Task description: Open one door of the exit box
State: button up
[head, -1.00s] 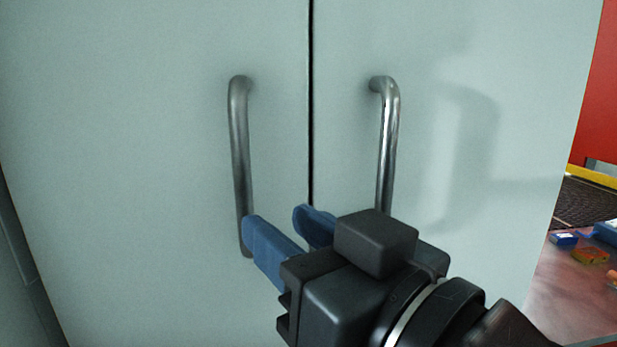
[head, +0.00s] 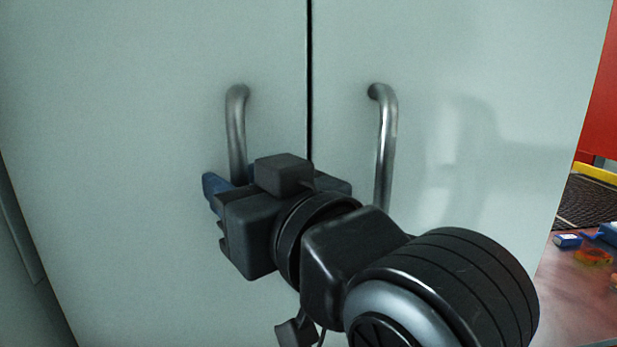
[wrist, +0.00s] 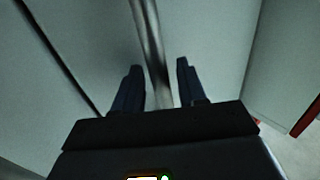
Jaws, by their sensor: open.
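The exit box shows two pale grey-green doors, a left door (head: 130,150) and a right door (head: 500,100), with a dark seam between them. Both look shut. The left handle (head: 238,130) and the right handle (head: 386,140) are upright metal bars. My gripper (head: 230,184) is at the lower part of the left handle, and its body hides the handle's bottom end. In the wrist view my gripper (wrist: 158,70) is open, with one blue finger on each side of the handle bar (wrist: 147,30). I cannot tell whether a finger touches the bar.
At the right, beyond the box, are a reddish surface (head: 575,290) with small coloured items, a dark mesh belt (head: 590,203) with a yellow edge, and a red panel (head: 597,110). My forearm covers the lower right of the doors.

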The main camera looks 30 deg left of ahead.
jog(key=shift+c, duration=0.4)
grip_shut()
